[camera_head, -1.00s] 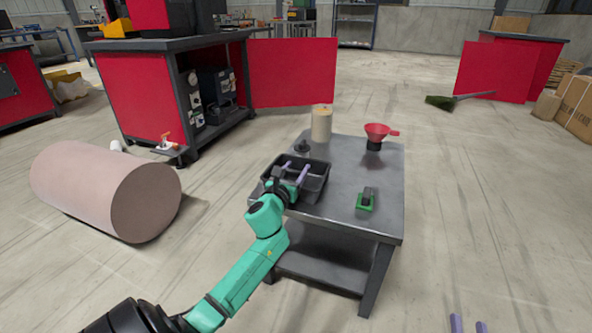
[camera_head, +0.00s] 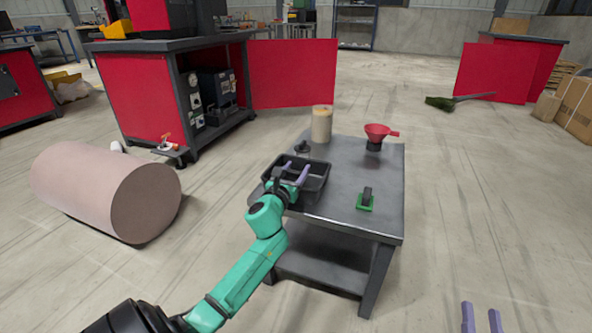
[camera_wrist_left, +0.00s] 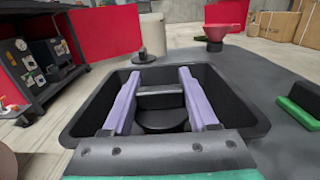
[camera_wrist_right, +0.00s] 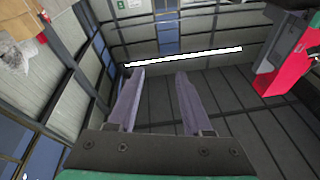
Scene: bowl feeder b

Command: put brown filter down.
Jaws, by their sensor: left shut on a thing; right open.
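My left gripper (camera_head: 295,166) is over the black tray (camera_head: 321,187), apart from that cylinder. Its purple fingers (camera_wrist_left: 159,92) are shut on a dark part (camera_wrist_left: 160,98) inside the tray. A dark round shape shows below the part; whether they are joined is unclear. My right gripper (camera_head: 481,316) is open and empty at the lower right of the head view.
A red funnel (camera_head: 378,131) stands on a dark base at the table's back right. A green and black item (camera_head: 366,200) lies right of the tray. A small dark knob-like item (camera_head: 302,148) sits behind the tray. The table's right middle is clear.

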